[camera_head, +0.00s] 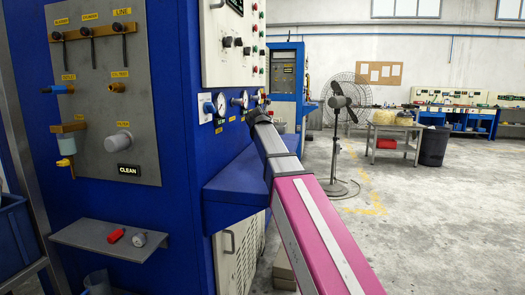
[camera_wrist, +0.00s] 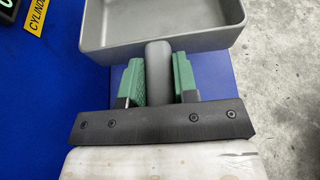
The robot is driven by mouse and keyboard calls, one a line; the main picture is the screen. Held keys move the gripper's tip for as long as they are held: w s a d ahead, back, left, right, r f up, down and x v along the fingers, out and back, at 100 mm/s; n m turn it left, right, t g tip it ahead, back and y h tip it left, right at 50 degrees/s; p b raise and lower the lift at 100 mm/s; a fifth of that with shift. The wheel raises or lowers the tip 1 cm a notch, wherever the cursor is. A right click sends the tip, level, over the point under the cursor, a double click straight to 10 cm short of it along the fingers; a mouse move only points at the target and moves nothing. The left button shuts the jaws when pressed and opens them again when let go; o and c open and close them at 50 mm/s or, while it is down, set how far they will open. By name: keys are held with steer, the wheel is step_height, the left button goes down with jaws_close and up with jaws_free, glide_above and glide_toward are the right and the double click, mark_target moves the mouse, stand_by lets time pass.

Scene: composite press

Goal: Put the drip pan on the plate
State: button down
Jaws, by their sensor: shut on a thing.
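The drip pan (camera_wrist: 160,35) is a grey open tray with a rounded stub handle (camera_wrist: 160,72). It shows at the top of the wrist view, partly cut off by the frame, and its visible inside is empty. My gripper (camera_wrist: 158,76) has green pads on both sides of the handle and is shut on it. In the head view, my arm reaches toward the blue press; its dark end is near the gauges, and I cannot make out the pan there. I cannot tell for sure which surface is the plate.
A blue press (camera_head: 180,80) fills the left, with gauges, knobs and a blue ledge (camera_head: 235,190) below my arm. A grey shelf (camera_head: 85,236) holds a red item (camera_head: 115,236) and a small pale item. A fan (camera_head: 340,130) stands beyond. The floor (camera_head: 460,220) at right is open.

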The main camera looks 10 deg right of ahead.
step_height(320, 180, down, 9)
steer(key=shift+f, duration=0.15)
stand_by(0.4)
steer(key=shift+f, duration=0.1)
steer(key=c, duration=0.9)
jaws_free()
